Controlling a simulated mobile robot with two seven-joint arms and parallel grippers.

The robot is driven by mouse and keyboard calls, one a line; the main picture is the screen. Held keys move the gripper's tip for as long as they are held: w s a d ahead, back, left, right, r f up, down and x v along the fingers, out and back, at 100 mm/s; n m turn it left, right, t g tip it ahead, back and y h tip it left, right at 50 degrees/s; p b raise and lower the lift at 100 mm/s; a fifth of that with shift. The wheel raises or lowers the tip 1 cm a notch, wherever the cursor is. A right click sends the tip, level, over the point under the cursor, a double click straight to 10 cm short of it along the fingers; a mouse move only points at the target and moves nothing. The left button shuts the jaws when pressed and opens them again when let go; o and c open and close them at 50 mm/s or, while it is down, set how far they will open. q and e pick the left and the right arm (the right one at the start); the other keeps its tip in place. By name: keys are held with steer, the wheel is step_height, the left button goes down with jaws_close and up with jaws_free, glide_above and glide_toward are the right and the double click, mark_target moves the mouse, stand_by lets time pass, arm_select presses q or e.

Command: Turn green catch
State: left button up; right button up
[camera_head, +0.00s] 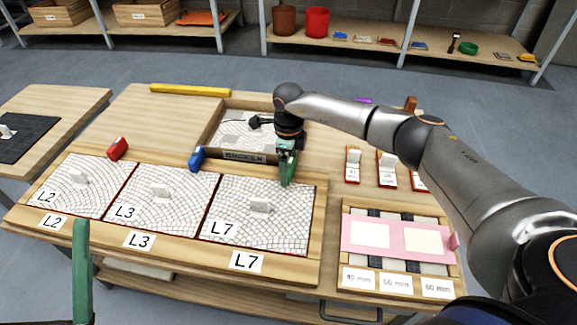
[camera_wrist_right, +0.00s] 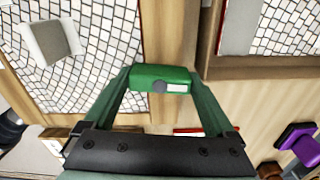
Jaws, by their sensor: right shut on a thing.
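The green catch (camera_wrist_right: 160,78) shows in the right wrist view, lying across the gap between the two fingertips. My right gripper (camera_head: 287,170) is shut on it at the back edge of the frame by the L7 panel (camera_head: 285,215); the gripper mostly hides the catch in the head view. The red catch (camera_head: 118,148) is at the back of the L2 panel (camera_head: 70,170). The blue catch (camera_head: 197,158) is at the back of the L3 panel (camera_head: 165,220). Part of my left gripper (camera_head: 81,270) shows as a green finger at the lower left; its opening cannot be seen.
A wooden tray (camera_head: 212,125) with a mosaic piece stands behind the panels. A pink plate (camera_head: 352,235) lies on a rack at the right. Small red-edged holders (camera_head: 353,165) stand behind it. A yellow bar (camera_head: 190,90) lies at the table's back edge.

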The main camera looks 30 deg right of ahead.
mark_target(289, 165)
steer(key=shift+n, duration=0.6)
steer(key=o, duration=1.1)
steer(key=shift+c, duration=0.2)
step_height(289, 165, up, 9)
steer(key=shift+f+p, duration=0.15)
steer(key=shift+p, duration=1.1)
arm_select(q)
steer(key=w+n+y, duration=0.1)
steer(key=w+f+n+y, duration=0.1)
steer(key=w+n+y, duration=0.1)
steer(key=y, duration=0.1)
steer(key=shift+w+a+f+p, duration=0.2)
steer(key=shift+a+f+p, duration=0.15)
steer(key=shift+f+p, duration=0.05)
arm_select(e)
step_height(289, 165, up, 4)
steer(key=shift+f, duration=0.1)
